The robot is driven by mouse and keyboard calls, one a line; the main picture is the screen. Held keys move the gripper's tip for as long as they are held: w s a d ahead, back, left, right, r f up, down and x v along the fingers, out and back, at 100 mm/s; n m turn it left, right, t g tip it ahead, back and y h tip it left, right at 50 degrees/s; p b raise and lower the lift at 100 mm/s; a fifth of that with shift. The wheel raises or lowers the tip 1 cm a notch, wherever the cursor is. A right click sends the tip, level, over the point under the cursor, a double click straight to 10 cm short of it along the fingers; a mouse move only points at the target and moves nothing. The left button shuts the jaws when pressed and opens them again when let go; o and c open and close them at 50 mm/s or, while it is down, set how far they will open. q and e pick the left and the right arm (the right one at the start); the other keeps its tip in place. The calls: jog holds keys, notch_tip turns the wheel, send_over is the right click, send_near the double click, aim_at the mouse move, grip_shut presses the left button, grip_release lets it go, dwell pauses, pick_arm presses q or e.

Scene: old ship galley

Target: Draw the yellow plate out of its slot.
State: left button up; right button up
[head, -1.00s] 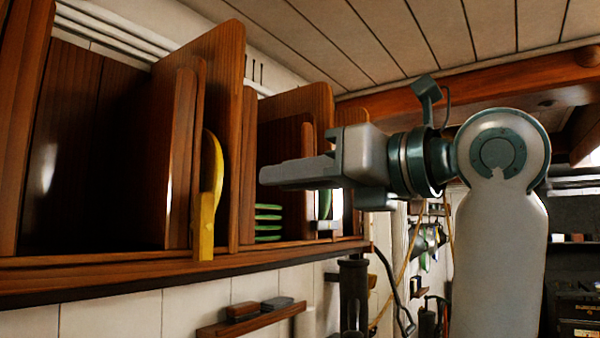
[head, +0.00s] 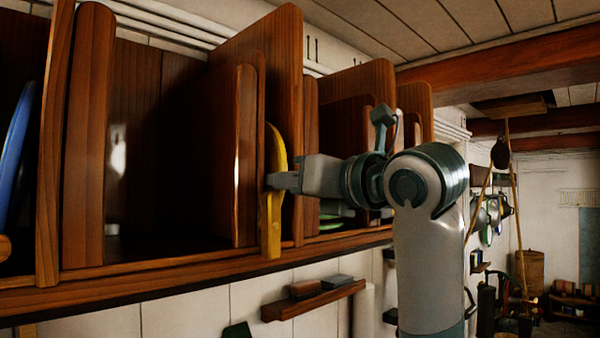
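The yellow plate (head: 275,150) stands on edge in a slot of the wooden rack. Its rim shows as a narrow curved strip in front of the dividers. A straight yellow upright piece (head: 270,228) is directly below it at the rack's front edge. Whether the fingers are closed on the rim cannot be told.
The wooden rack (head: 180,277) has tall dividers on both sides of the plate. A blue plate (head: 14,150) stands at the far left. Green plates (head: 330,225) sit behind my wrist. A small shelf (head: 312,300) hangs below. The space in front of the rack's left part is clear.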

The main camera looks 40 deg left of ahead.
pick_arm(q)
jog(key=shift+a, duration=0.4)
grip_shut()
jog(key=shift+r, duration=0.1)
jog(key=shift+r+p, duration=0.8)
jog(key=shift+r, duration=0.4)
jog(key=shift+d, duration=0.25)
jog(key=s+d, duration=0.1)
jog(key=d, duration=2)
jog(key=shift+s+d+p, duration=0.3)
jog(key=shift+s+p, duration=0.05)
jog(key=shift+s, duration=0.05)
dwell(1.6)
